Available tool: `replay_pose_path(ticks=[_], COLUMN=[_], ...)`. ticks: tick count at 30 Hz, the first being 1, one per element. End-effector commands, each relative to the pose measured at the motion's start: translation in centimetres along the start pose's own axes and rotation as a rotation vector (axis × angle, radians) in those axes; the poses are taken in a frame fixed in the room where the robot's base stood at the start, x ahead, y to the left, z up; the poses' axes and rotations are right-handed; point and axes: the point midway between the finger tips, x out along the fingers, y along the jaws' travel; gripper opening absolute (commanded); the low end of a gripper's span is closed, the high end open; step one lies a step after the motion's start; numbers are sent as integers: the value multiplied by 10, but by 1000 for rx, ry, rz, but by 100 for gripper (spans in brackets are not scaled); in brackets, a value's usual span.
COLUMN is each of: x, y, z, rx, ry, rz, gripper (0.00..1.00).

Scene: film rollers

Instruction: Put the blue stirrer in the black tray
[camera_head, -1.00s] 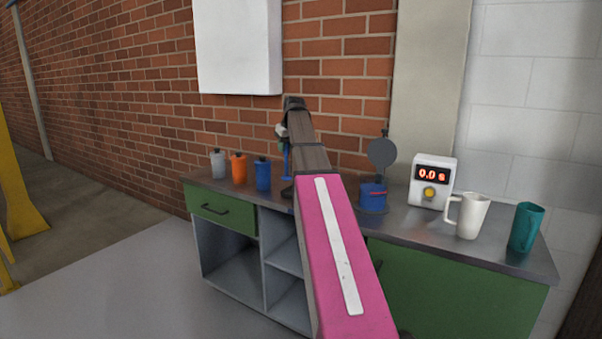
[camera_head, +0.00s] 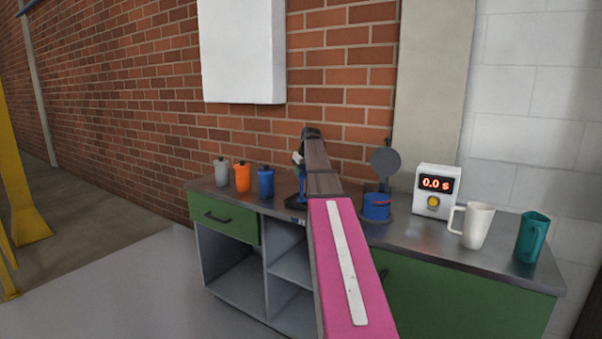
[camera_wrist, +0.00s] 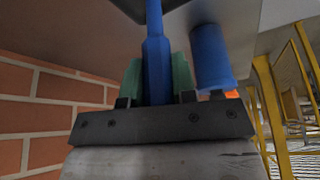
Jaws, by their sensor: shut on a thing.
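The blue stirrer (camera_wrist: 156,60) stands upright between the green fingers of my gripper (camera_wrist: 157,80) in the wrist view. My gripper is shut on it. In the head view the stirrer (camera_head: 302,186) shows as a thin blue strip below my gripper (camera_head: 299,160), partly hidden by my arm. The black tray (camera_head: 292,203) lies on the counter under it, its right part hidden by my arm. A dark edge of the tray (camera_wrist: 130,8) shows at the top of the wrist view, by the stirrer's far end. I cannot tell whether the stirrer touches the tray.
Grey (camera_head: 221,173), orange (camera_head: 242,178) and blue (camera_head: 266,184) canisters stand left of the tray on the counter (camera_head: 400,231). Right of my arm are a blue container on a stand (camera_head: 377,206), a timer (camera_head: 435,192), a white mug (camera_head: 477,225) and a teal cup (camera_head: 532,238).

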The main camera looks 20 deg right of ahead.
Motion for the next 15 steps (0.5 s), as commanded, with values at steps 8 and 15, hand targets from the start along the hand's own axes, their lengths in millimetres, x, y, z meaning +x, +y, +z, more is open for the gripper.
replay_pose_path(ticks=[8, 15], x=[2, 1], y=[0, 0], z=[0, 0], rx=[0, 0], ry=[0, 0], rz=[0, 0], gripper=[5, 51])
